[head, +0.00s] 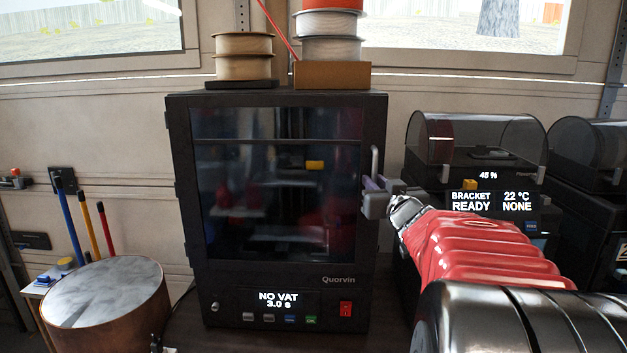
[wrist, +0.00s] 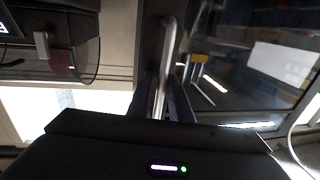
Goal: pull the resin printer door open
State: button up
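The resin printer (head: 270,283) is a black cabinet marked Quorvin, with a dark glass door (head: 275,190) that looks closed in the head view. Its upright metal handle (head: 375,163) is on the door's right side. My gripper (head: 377,193) is at the lower part of the handle, reaching in from the right. In the wrist view the handle (wrist: 164,70) runs between my two fingers (wrist: 164,98), which sit close against it on both sides. The door glass (wrist: 245,60) fills the right of that view. The exact finger contact is dark and partly hidden.
Filament spools (head: 243,56) and a cardboard box (head: 332,75) sit on top of the printer. Another printer with a clear lid (head: 475,140) stands close on the right, behind my arm. A round drum-like stool (head: 105,300) is at the front left.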

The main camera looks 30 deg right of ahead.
jog(key=shift+w+d, duration=0.1)
jog(key=shift+c, duration=0.2)
grip_shut()
dwell(0.5)
